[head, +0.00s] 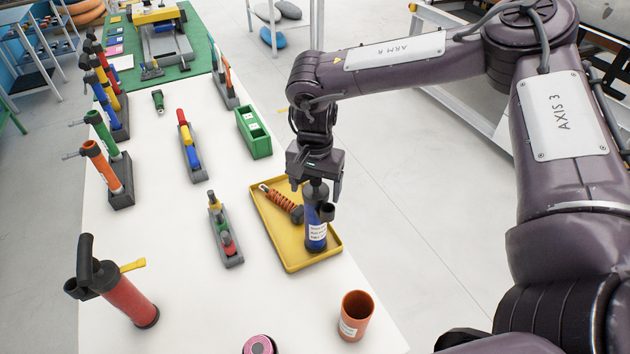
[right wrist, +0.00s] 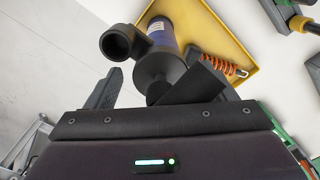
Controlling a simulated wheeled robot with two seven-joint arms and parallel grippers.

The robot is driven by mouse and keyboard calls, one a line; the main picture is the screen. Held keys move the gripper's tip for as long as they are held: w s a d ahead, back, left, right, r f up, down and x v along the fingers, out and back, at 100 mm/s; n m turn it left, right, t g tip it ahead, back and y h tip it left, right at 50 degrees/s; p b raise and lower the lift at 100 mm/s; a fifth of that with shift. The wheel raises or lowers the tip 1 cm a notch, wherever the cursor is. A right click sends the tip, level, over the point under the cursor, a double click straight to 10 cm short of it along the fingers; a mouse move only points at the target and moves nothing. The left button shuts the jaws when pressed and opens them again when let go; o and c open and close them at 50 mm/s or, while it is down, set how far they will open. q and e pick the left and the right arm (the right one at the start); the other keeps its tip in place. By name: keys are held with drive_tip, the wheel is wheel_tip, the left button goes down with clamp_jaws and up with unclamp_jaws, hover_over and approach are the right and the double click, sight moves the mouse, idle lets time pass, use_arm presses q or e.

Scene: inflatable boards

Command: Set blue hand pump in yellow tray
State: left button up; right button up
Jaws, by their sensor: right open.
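The blue hand pump (head: 316,236) stands upright in the right part of the yellow tray (head: 277,231). Its grey cap, dark side spout and part of its blue body show in the right wrist view (right wrist: 161,62). My right gripper (head: 315,186) is over the pump's top, pointing down. Its fingers are open, one on each side of the pump's upper end; whether either touches it cannot be told. The tray also shows in the right wrist view (right wrist: 218,37). My left gripper is not in view.
An orange coil spring piece (head: 281,202) lies in the tray beside the pump. A red pump (head: 122,292), an orange cup (head: 355,316), a green bin (head: 254,132) and racks with coloured parts (head: 226,232) stand on the white table.

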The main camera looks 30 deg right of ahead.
wheel_tip(320, 180, up, 11)
drive_tip(key=shift+f+b, duration=0.1)
drive_tip(key=shift+b, duration=0.65)
drive_tip(key=shift+r, duration=0.7)
